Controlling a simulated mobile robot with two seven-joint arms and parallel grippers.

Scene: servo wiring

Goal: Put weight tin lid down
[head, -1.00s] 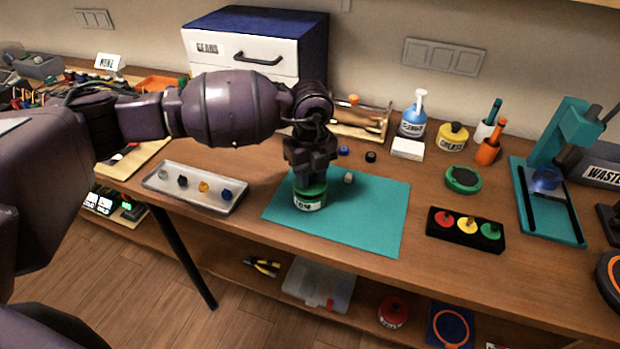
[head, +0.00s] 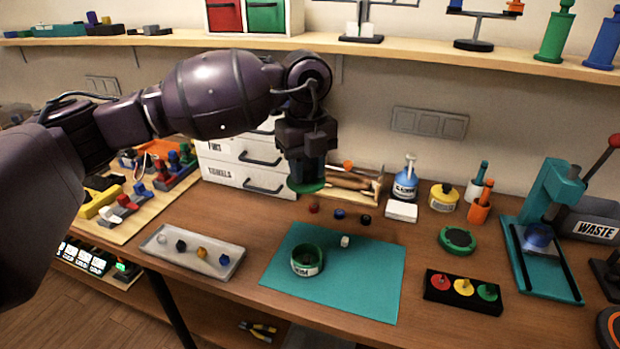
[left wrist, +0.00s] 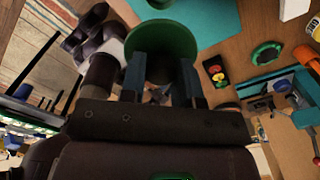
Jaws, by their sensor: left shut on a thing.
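The round green lid (head: 305,187) is held in the air by my left gripper (head: 306,172), which is shut on it. The lid also shows large in the left wrist view (left wrist: 162,40), in front of the two fingers (left wrist: 162,78). In the head view the green tin (head: 307,262) with a pale label stands upright and open on the teal mat (head: 365,285), its dark inside showing. The lid is well above the tin and apart from it. My right gripper is not in view.
A small pale piece (head: 345,241) is on the mat near the tin. A grey tray (head: 215,268) with several small pieces lies left of the mat. A black block with coloured buttons (head: 462,293) and a green round dish (head: 457,239) are to the right. The mat's right part is clear.

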